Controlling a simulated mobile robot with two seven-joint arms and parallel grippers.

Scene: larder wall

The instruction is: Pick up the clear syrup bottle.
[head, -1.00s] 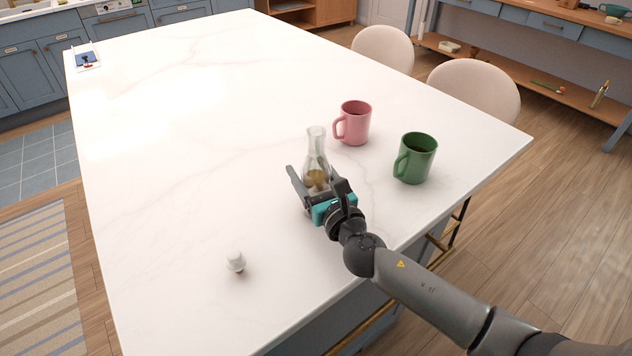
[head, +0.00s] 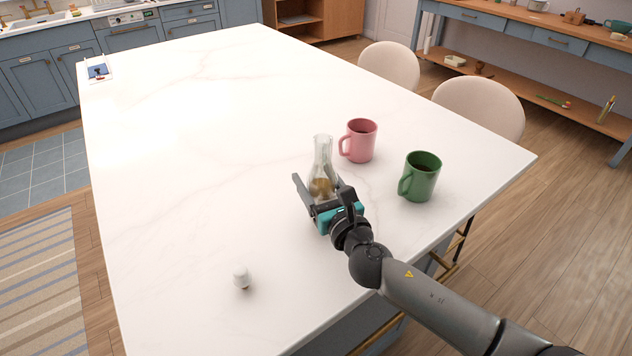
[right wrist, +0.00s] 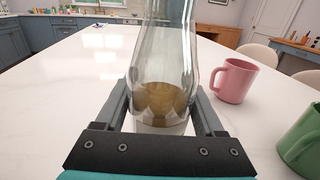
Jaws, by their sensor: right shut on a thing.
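The clear syrup bottle (head: 322,160) is a see-through glass flask with a narrow neck and amber liquid low inside. It is upright over the white island top. My right gripper (head: 322,190) is shut on its lower body, with one finger on each side. In the right wrist view the bottle (right wrist: 163,70) fills the middle between the two fingers (right wrist: 163,112). Whether its base touches the top is hard to tell. My left gripper is not in view.
A pink mug (head: 359,141) and a green mug (head: 420,177) stand right of the bottle. A small white object (head: 241,277) sits at the front left. A blue item (head: 98,72) lies at the far left corner. The left and middle of the island top (head: 200,150) are clear.

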